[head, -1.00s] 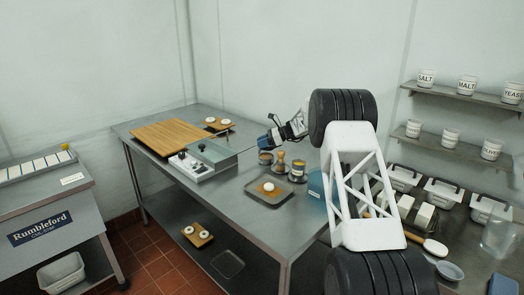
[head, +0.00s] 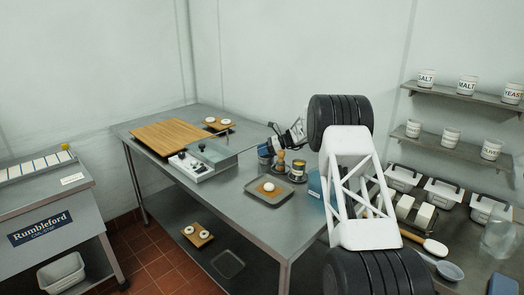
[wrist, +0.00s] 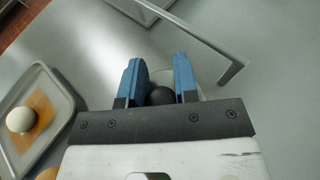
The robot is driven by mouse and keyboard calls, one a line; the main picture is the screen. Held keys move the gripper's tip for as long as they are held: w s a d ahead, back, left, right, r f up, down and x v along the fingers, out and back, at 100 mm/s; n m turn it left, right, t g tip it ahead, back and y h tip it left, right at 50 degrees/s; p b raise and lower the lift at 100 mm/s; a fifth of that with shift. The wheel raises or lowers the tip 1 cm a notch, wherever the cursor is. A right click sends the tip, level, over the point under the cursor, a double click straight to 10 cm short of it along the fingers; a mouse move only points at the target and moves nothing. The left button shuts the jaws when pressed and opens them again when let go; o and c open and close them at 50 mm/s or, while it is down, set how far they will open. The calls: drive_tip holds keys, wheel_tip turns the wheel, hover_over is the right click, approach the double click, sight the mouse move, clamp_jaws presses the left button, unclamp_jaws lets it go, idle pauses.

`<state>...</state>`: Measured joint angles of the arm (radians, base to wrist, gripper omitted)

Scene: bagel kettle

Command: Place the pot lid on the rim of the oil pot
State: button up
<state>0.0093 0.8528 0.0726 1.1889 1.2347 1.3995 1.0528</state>
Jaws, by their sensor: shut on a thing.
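My gripper (head: 266,151) is over the back part of the steel table in the head view, pointing down. In the wrist view its two blue fingers (wrist: 159,80) are shut on the dark round knob (wrist: 161,96) of the pot lid. The pale grey disc of the lid (wrist: 161,76) shows in part between and below the fingers. A small pot (head: 265,161), apparently the oil pot, is right under the gripper in the head view and mostly hidden by it. I cannot tell whether the lid touches its rim.
A grey tray (head: 254,191) with a white round item is in front.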

drive_tip(key=shift+f, duration=0.1)
drive_tip(key=o, duration=0.9)
drive_tip(key=shift+d+r, duration=0.1)
drive_tip(key=shift+r, duration=0.3)
drive_tip(key=v, duration=1.1)
drive_tip(key=shift+d+r, duration=0.15)
drive_tip(key=shift+d, duration=0.15)
drive_tip(key=shift+r, duration=0.1)
